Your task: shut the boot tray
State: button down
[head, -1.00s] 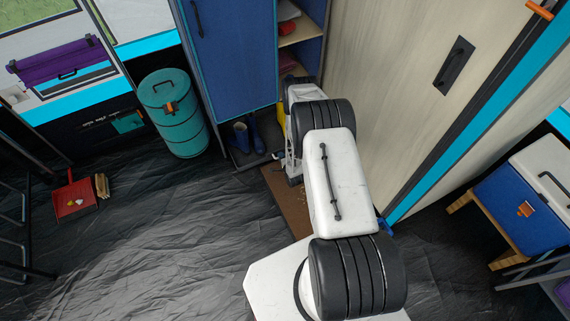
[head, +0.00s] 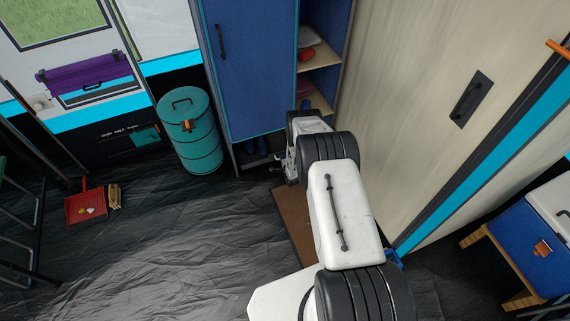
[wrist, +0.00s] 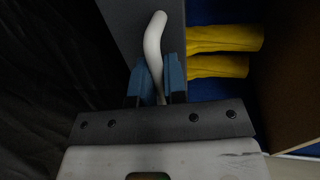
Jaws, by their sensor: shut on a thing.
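The boot tray (head: 257,161) is a dark, low pull-out at the foot of the blue cabinet (head: 255,70). Yellow boot parts (wrist: 218,66) lie to the right over blue. In the head view, my own arm hides the fingers and the handle.
A tall pale door panel (head: 410,110) stands close to the right of my arm. A brown mat (head: 293,215) lies on the floor beside my arm. A teal canister (head: 190,130) stands left of the cabinet. The dark floor at left-centre is clear.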

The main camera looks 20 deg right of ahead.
jog(key=shift+w, duration=0.6)
jog(key=c, duration=1.2)
grip_release()
jog(key=shift+s, duration=0.25)
jog(key=shift+v, duration=3.7)
jog(key=shift+r, duration=0.1)
jog(key=shift+d, duration=0.1)
